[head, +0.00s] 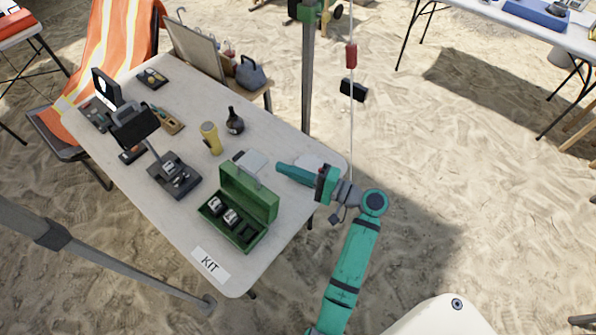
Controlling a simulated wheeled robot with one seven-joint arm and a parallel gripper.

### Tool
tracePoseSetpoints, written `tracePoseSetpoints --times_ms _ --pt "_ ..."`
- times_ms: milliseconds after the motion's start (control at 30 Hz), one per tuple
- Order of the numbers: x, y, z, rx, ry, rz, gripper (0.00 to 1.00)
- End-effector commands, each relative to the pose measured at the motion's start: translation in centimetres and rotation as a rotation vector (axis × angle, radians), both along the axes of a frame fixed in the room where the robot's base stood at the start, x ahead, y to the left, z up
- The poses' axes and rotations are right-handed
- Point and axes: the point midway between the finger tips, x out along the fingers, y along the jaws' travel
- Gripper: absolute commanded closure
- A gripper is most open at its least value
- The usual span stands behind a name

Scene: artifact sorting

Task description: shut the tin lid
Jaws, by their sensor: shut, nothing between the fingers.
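The green tin (264,239) stands open near the right front edge of the white table. Its lid (248,194) is raised, standing up along the tin's back side. Inside the tin are compartments, with small silvery items (231,218) in some of them; another compartment looks dark. My gripper (279,168) is shut and empty. It points left over the table's right edge, behind and to the right of the raised lid, and appears apart from it. The exact height of my gripper above the table cannot be told.
A white KIT label (210,264) lies in front of the tin. A dark device (174,174) stands left of it. A yellow torch (210,138) and a dark bottle (235,121) stand behind. A tent pole (308,70) rises beyond the table's right edge.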

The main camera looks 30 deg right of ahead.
Motion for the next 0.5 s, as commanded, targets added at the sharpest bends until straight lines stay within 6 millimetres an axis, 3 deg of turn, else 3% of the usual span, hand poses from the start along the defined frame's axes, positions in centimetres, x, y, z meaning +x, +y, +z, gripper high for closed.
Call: tracePoseSetpoints --times_ms 233,500 --pt "3.7 2.2 0.1 -0.001 0.000 -0.005 1.00" --pt "2.3 5.1 0.3 0.000 0.001 -0.010 1.00"
